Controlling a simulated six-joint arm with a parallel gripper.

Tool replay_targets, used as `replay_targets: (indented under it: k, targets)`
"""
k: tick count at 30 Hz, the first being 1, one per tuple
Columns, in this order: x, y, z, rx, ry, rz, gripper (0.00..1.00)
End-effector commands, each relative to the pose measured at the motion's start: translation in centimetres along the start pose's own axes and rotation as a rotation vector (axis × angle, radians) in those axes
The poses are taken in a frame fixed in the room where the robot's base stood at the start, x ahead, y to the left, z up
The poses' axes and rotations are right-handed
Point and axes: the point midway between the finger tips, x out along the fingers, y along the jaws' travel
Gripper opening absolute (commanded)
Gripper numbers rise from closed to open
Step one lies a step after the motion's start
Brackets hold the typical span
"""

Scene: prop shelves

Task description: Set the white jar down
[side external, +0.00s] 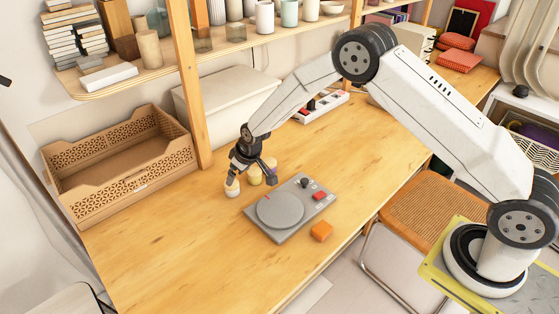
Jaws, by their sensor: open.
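The white jar (232,188) stands upright on the wooden table, left of the grey device. My gripper (250,174) is low over the table at the jar, with its fingers spread open. One dark finger reaches down at the jar's top, and the other is to the right near a yellowish jar (255,177). I cannot tell whether a finger touches the white jar. Its upper part is partly hidden by the gripper.
A grey device with a round plate (281,212) lies right of the jars. A wooden crate (125,185) stands at the left, and a shelf post (188,90) rises behind. The front left of the table (160,245) is clear.

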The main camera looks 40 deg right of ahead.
Motion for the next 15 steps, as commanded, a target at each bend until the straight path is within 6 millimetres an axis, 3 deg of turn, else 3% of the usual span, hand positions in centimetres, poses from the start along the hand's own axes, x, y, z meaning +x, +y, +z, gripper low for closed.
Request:
replay_targets:
  k: [10, 15]
  targets:
    - [-0.2, 0.0, 0.1, 0.001, -0.001, 0.0, 1.0]
    - [-1.7, 0.3, 0.5, 0.012, -0.007, 0.003, 1.0]
